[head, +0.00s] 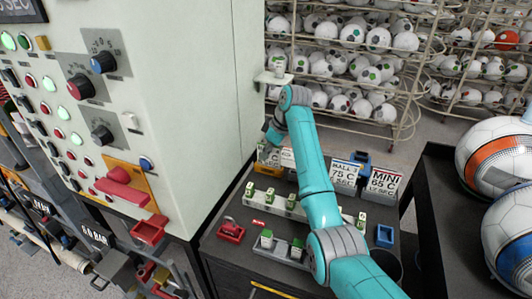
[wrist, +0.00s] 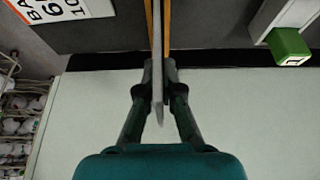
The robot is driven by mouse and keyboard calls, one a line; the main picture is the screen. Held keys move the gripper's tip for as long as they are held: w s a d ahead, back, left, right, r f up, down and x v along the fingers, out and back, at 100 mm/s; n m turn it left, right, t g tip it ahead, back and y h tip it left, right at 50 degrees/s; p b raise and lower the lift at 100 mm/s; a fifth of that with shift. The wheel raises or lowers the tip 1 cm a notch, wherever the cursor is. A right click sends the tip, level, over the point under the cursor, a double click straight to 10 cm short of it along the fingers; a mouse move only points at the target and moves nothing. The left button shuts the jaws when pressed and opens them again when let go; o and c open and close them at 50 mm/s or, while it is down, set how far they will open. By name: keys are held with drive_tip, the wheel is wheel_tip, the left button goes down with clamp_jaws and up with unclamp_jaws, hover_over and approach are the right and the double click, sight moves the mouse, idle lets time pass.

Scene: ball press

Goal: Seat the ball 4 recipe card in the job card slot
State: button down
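My gripper (wrist: 158,76) is at the far left of the bench, beside the machine. In the wrist view its fingers are closed in on a thin upright card (wrist: 157,50), seen edge-on. Two orange strips (wrist: 167,25) flank the card; in the head view an orange holder (head: 270,169) sits below a partly hidden card (head: 265,157). The held card's print is not readable. Another card (head: 344,176) shows "BALL", an unclear digit and 75 C. I cannot tell which part is the job card slot.
A MINI 65 C card (head: 383,184) stands to the right. Green-topped blocks (head: 267,238) sit in trays on the dark bench. The machine (head: 205,110) closes off the left side. A red tray (head: 231,230) and blue bin (head: 385,235) are nearer.

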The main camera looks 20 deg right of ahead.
drive_tip(key=c, duration=1.3)
unclamp_jaws()
drive_tip(key=shift+v, duration=3.85)
drive_tip(key=shift+w+a, duration=0.1)
